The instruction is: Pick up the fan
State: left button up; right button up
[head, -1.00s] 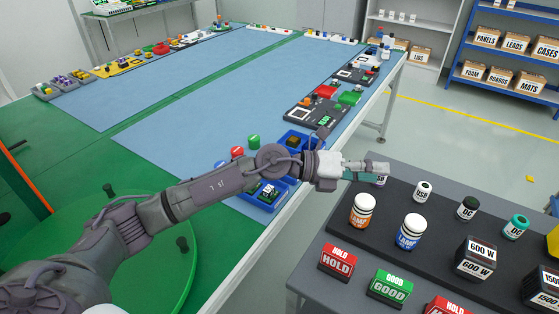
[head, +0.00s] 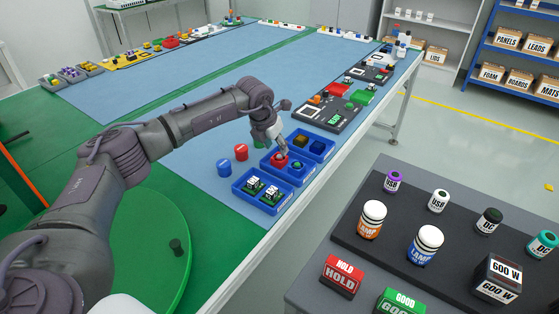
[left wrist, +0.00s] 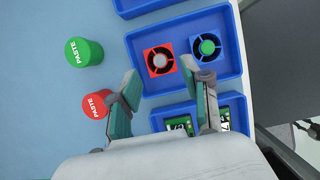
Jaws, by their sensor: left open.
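Two fans stand in the middle blue tray (left wrist: 220,88). One is a red fan (left wrist: 159,61) with a grey hub, which shows in the head view (head: 273,162) partly behind my gripper. The other is a blue fan (left wrist: 208,47) with a green hub, to its right; it shows in the head view (head: 297,167). My left gripper (head: 284,153) is open and empty at the red fan. In the left wrist view its fingers (left wrist: 160,68) spread to either side of the red fan's near part. Whether they touch it I cannot tell.
A tray with green boards (head: 262,190) is nearer, and another blue tray (head: 318,148) is beyond. Red and green paste jars (left wrist: 95,103) stand left of the trays.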

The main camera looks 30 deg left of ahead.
aim_at(278, 157)
pick_arm(q)
jog(key=shift+s+x, duration=0.1)
jog(key=shift+x, duration=1.4)
jog(key=shift+s+x, duration=0.15)
jog(key=shift+x, duration=1.4)
jog(key=c, duration=0.7)
jog(key=shift+a, duration=0.1)
jog(key=shift+c, duration=0.2)
